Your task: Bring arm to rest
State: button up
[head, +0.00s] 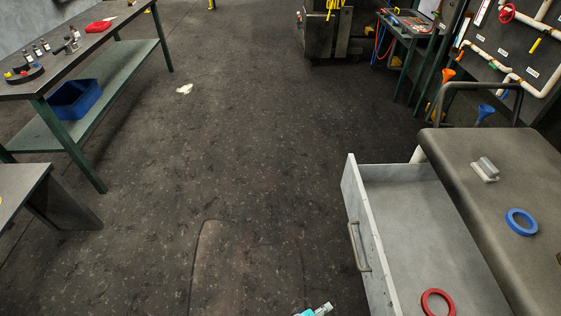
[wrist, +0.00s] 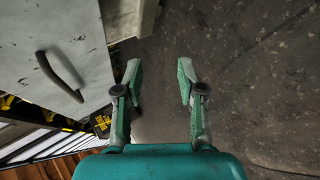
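My gripper (wrist: 160,80) shows in the wrist view with its two green-padded fingers apart and nothing between them. Dark floor lies beyond the fingers. In the head view only a small teal and grey tip of my gripper (head: 317,309) shows at the bottom edge, left of the open drawer (head: 352,218). The rest of the arm is out of view. In the wrist view a pale panel with a dark handle (wrist: 58,78) is to the left of the fingers, apart from them.
The drawer juts out from a grey cart (head: 500,150) at right and holds a red ring (head: 438,302). A green-legged bench (head: 110,85) stands at left. The middle floor is largely clear.

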jog(key=s+d+f+y, duration=0.2)
jog(key=s+d+y, duration=0.2)
jog(key=s, duration=0.6)
jog(key=s+r+t+y, duration=0.1)
jog(key=s+r+y, duration=0.2)
jog(key=s+r, duration=0.35)
jog(key=s+r+m+t+y, duration=0.1)
jog(key=s+r+m+t, duration=0.2)
jog(key=r, duration=1.3)
jog(key=s+r+m+t, duration=0.3)
jog(key=s+r, duration=0.4)
jog(key=r, duration=0.9)
jog(key=shift+d+r+t+y, duration=0.3)
jog(key=shift+t+y, duration=0.1)
jog(key=shift+t, duration=0.5)
